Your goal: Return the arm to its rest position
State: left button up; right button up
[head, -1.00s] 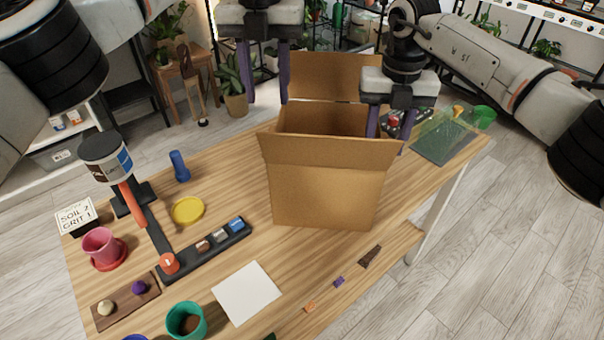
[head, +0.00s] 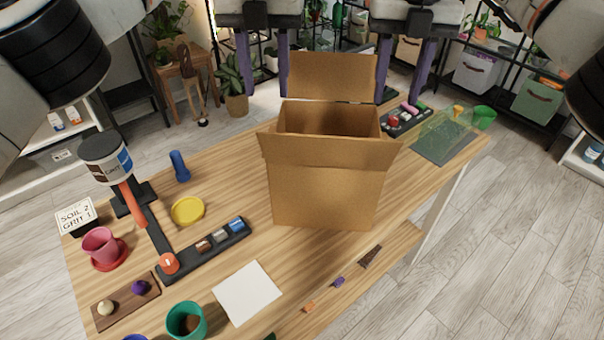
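My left gripper (head: 263,90) hangs at the top of the head view, left of the cardboard box's raised back flap. Its two purple fingers are apart with nothing between them. My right gripper (head: 402,88) hangs at the top, right of that flap. Its purple fingers are also apart and empty. Both are clear of the open cardboard box (head: 325,185), which stands on the wooden table (head: 240,175). The upper parts of both grippers are cut off by the frame's top edge.
A dispenser (head: 107,160) stands at the table's left, near a pink pot (head: 100,245), a yellow saucer (head: 187,211) and a blue bottle (head: 179,166). A teal pot (head: 186,321) and white sheet (head: 247,293) lie in front. A green clear case (head: 446,138) is at right.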

dwell(0.3)
notch_tip(320, 180, down, 12)
jog(key=shift+f, duration=0.15)
pick_arm(q)
notch_tip(320, 180, down, 8)
jog(key=shift+r, duration=0.25)
dwell(0.4)
